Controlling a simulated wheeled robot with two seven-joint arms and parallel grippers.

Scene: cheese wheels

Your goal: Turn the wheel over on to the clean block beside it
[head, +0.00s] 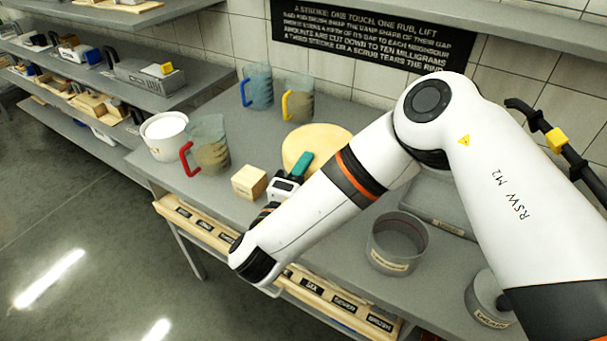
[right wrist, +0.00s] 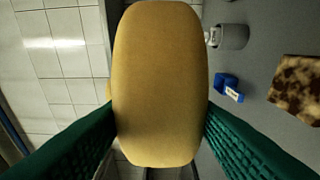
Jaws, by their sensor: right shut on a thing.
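The pale yellow cheese wheel (head: 320,142) is on the grey bench in the head view, partly hidden by my right gripper and forearm. My right gripper (head: 302,164) reaches its near side, with a green finger against it. In the right wrist view the wheel (right wrist: 160,80) fills the middle as a tall rounded shape, and the green fingers of my right gripper (right wrist: 160,128) close on it from both sides. I cannot tell whether it is lifted. A pale wooden block (head: 248,182) stands to the left; I cannot tell whether it is the clean block. My left gripper is not in view.
A red-handled jug (head: 208,155), a white tub (head: 165,135) and two other jugs stand on the bench to the left and behind. A grey round container (head: 397,243) sits right of my forearm. The right wrist view also shows a mottled brown block (right wrist: 297,90) and a blue item (right wrist: 227,86).

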